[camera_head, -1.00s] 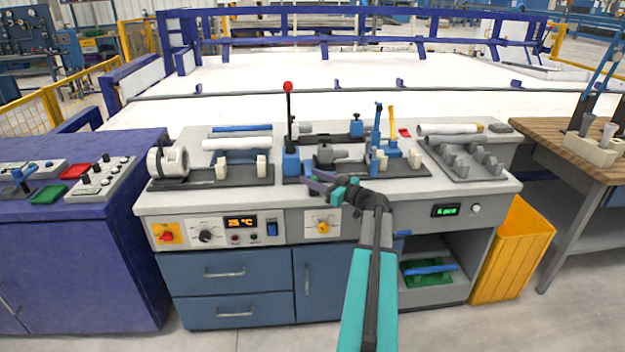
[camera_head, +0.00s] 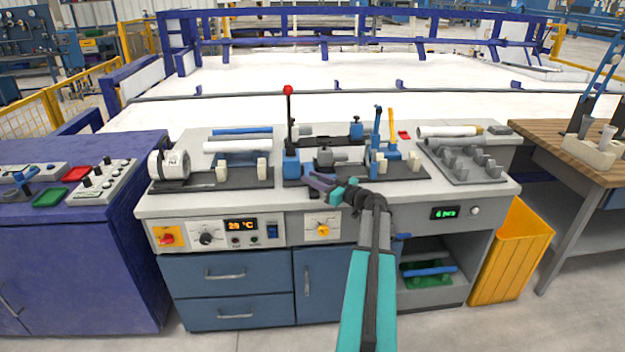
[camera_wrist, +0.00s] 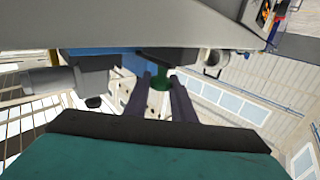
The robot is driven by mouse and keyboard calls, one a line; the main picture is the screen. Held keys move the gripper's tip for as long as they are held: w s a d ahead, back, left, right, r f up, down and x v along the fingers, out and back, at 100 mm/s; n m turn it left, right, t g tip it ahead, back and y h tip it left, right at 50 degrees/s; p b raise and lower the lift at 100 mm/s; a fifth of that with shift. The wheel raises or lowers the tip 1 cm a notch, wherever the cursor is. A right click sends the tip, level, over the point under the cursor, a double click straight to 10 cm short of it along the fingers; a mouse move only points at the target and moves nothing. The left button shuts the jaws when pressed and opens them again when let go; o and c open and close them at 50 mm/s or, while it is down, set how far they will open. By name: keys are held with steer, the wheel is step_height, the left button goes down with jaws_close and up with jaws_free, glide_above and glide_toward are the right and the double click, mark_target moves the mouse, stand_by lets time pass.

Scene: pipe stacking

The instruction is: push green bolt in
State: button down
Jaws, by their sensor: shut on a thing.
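The green bolt (camera_wrist: 160,80) shows in the wrist view as a short green cylinder between the tips of my two purple fingers. My gripper (camera_wrist: 160,86) is shut on it. The bolt's far end is hidden under a dark plate and a blue body (camera_wrist: 110,60). In the head view my gripper (camera_head: 308,179) is at the front edge of the workbench, just below the blue base of the red-knobbed lever (camera_head: 290,160). The bolt cannot be made out in the head view. How deep it sits cannot be told.
The clamp machine (camera_head: 330,158) stands right behind my gripper on the bench. A white pipe (camera_head: 237,146) lies at left, and grey pipe holders (camera_head: 465,162) stand at right. A yellow bin (camera_head: 512,250) stands right of the bench. The floor in front is clear.

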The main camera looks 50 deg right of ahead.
steer(key=shift+w+d+r+p, duration=0.1)
steer(key=shift+w+d+p, duration=0.2)
steer(key=shift+w+d, duration=0.15)
steer(key=c, duration=1.5)
jaws_free()
steer(key=shift+w, duration=0.15)
steer(key=shift+s, duration=0.6)
steer(key=s, duration=0.8)
steer(key=s+d, duration=0.1)
steer(key=s, duration=0.3)
steer(key=shift+s+b, duration=0.35)
steer(key=shift+s, duration=0.05)
